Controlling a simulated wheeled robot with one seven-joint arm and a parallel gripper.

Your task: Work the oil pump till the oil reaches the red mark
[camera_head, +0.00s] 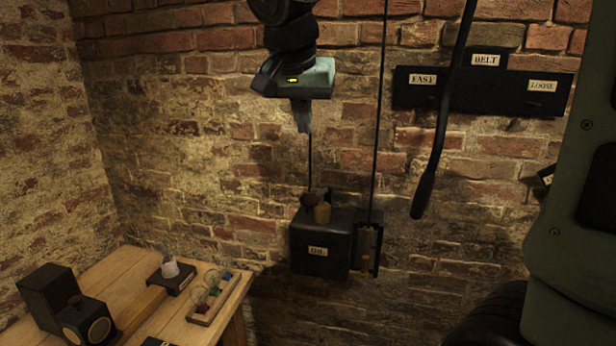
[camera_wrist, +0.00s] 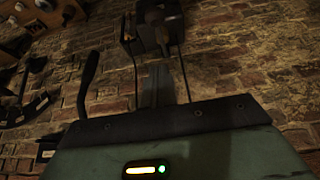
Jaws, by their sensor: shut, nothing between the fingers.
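The oil pump is a black box (camera_head: 305,262) labelled OIL, fixed on the brick wall. A brown knob (camera_head: 322,213) stands on its top. A narrow upright gauge (camera_head: 367,245) with amber colour is on its right side. I cannot make out a red mark or the oil level. My gripper (camera_head: 302,128) is shut and empty. It points down in front of the wall, above the pump and apart from the knob. In the wrist view the shut fingers (camera_wrist: 154,90) show beyond the gripper body, with dark pump parts behind them at the top.
A black lever (camera_head: 425,190) hangs to the right of the pump. A belt plate (camera_head: 483,92) marked FAST and LOOSE is on the wall. A wooden table (camera_head: 128,272) at lower left holds boxes and small jars. Thin dark rods run up from the pump.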

